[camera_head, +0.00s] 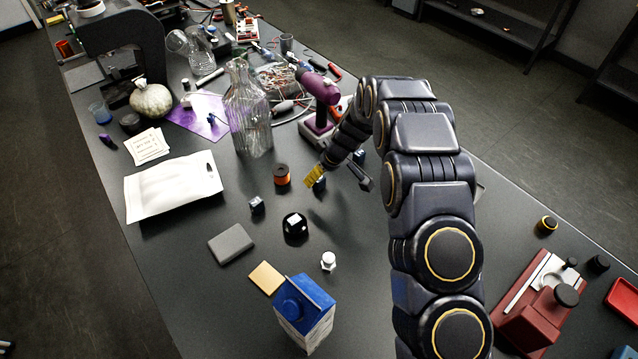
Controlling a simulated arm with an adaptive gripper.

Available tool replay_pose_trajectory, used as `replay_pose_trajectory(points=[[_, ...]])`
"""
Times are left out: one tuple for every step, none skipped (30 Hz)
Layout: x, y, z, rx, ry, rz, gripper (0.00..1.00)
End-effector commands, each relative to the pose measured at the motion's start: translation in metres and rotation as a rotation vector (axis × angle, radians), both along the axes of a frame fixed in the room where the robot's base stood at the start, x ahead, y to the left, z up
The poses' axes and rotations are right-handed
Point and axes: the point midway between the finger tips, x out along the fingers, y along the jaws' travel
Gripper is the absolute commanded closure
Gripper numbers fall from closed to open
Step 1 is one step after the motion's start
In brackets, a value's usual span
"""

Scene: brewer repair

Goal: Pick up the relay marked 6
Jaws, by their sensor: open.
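A glass bottle (249,110), orange spool (282,175) and purple-handled device (319,105) stand around the gripper. A black round part (295,227), white knob (328,261) and blue-topped carton (305,315) are nearer. The table between carton and gripper is mostly clear.

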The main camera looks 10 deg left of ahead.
Motion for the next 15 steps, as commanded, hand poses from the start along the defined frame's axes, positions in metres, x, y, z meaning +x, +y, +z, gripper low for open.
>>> replay_pose_trajectory(points=[[0.000, 0.001, -0.003, 0.000, 0.001, 0.000, 0.34], [0.001, 0.001, -0.006, -0.001, 0.002, 0.000, 0.34], [0.001, 0.002, -0.010, -0.001, 0.004, 0.000, 0.34], [0.002, 0.003, -0.014, -0.001, 0.005, -0.001, 0.34], [0.002, 0.004, -0.018, -0.001, 0.007, 0.000, 0.34], [0.004, 0.005, -0.023, -0.001, 0.007, 0.000, 0.34], [0.005, 0.006, -0.027, -0.001, 0.005, 0.000, 0.34], [0.006, 0.007, -0.031, -0.001, 0.004, 0.001, 0.34], [0.008, 0.009, -0.035, 0.000, 0.003, 0.001, 0.34], [0.009, 0.010, -0.039, -0.001, 0.003, 0.001, 0.34], [0.010, 0.011, -0.043, 0.000, 0.004, 0.000, 0.34], [0.010, 0.012, -0.046, 0.000, 0.004, 0.000, 0.34], [0.011, 0.012, -0.047, 0.000, 0.005, -0.001, 0.34], [0.011, 0.013, -0.047, 0.000, 0.005, -0.001, 0.34], [0.011, 0.013, -0.048, 0.000, 0.003, -0.001, 0.34]])
